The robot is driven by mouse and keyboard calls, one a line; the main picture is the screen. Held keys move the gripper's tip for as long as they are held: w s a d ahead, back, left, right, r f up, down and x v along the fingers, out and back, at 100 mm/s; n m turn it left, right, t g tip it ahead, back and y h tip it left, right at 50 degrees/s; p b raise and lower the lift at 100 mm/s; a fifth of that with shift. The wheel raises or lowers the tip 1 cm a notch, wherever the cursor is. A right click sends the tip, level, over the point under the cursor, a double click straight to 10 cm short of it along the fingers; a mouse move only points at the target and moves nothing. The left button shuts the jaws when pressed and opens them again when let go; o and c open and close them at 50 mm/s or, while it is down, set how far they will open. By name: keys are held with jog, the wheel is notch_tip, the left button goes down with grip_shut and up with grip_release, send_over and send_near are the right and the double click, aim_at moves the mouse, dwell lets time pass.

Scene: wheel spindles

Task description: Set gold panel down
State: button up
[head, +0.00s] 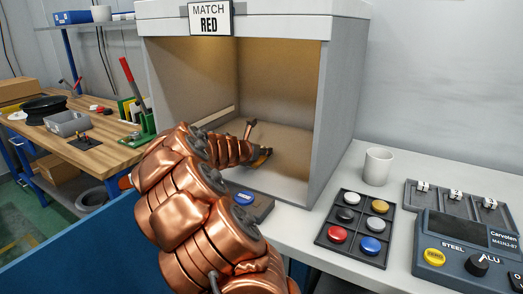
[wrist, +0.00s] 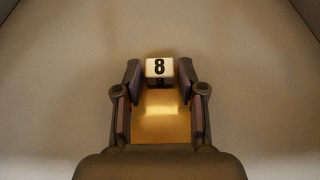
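The gold panel (wrist: 160,112) shows in the wrist view as a flat, shiny gold plate with a white tag (wrist: 159,67) marked 8 at its far edge. My gripper (wrist: 160,80) has a finger along each side of the panel, and the plate fills the space between them, so it looks shut on it. In the head view my gripper (head: 258,150) is low inside the grey light booth (head: 341,120), partly hidden by my copper arm. Whether the panel touches the booth floor (head: 285,185) is unclear.
The booth carries a "MATCH RED" sign (head: 209,18). Right of it stand a white cup (head: 378,166), a dark tray (head: 355,228) of coloured discs, a tagged rack (head: 455,203) and a gauge box (head: 465,255). The booth floor around the gripper looks clear.

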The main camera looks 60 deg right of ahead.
jog(key=shift+o, duration=1.1)
jog(key=shift+r, duration=0.2)
jog(key=v, duration=1.2)
jog(key=shift+f+p, duration=0.1)
jog(key=shift+p, duration=0.25)
